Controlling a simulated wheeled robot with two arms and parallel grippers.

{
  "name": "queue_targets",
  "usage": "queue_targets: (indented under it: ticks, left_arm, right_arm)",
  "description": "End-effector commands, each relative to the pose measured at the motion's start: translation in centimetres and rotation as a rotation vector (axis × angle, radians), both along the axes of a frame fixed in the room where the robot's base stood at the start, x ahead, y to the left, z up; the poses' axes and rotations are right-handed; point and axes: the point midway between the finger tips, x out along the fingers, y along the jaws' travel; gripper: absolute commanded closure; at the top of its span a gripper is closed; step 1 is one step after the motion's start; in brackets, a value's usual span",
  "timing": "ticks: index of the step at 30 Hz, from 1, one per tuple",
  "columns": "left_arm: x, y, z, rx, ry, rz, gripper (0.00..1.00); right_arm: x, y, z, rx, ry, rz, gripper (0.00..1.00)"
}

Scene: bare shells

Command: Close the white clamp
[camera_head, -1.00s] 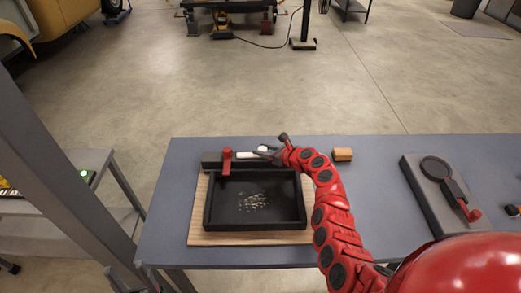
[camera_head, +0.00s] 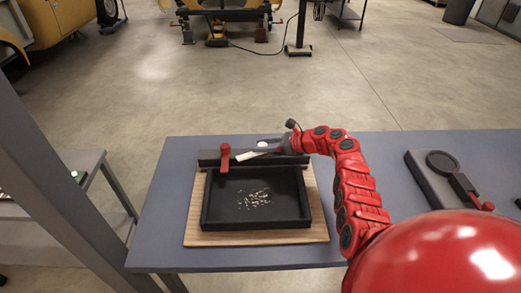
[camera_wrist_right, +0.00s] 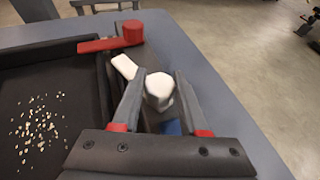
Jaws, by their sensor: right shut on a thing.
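The white clamp (camera_head: 250,154) is on the dark bar along the back of the black tray. Its lever points left and slightly toward the front in the head view. In the right wrist view, its white lever (camera_wrist_right: 124,67) and rounded white knob (camera_wrist_right: 159,88) show clearly. My right gripper (camera_head: 284,146) is at the clamp's right end. The wrist view shows its two fingers (camera_wrist_right: 158,98) on either side of the knob, shut on it. My left gripper is not in view.
A red clamp (camera_head: 225,158) stands left of the white one; its arm reaches over the tray edge. The black tray (camera_head: 206,205) holds pale bits and sits on a wooden board (camera_head: 322,225). A dark device (camera_head: 428,185) lies at right. The front of the table is clear.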

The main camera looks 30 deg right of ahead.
Motion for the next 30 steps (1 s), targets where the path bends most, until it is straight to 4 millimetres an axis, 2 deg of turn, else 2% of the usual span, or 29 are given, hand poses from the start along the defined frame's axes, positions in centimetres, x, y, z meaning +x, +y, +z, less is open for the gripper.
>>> queue_targets:
  ticks: [8,9,14,24,30]
  left_arm:
    - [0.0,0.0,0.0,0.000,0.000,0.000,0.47]
    - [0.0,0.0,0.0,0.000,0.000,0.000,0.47]
    - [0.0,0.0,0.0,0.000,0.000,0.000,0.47]
    - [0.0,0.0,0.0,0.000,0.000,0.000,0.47]
    - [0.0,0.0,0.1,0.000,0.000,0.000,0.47]
  right_arm:
    - [0.0,0.0,0.1,0.000,0.000,0.001,1.00]
    - [0.0,0.0,0.1,0.000,0.000,0.001,0.53]
    - [0.0,0.0,0.1,0.000,0.000,0.001,0.26]
    - [-0.1,-0.1,0.2,0.001,-0.001,0.001,0.26]
    - [-1.8,-1.7,1.1,0.000,-0.002,-0.003,0.26]
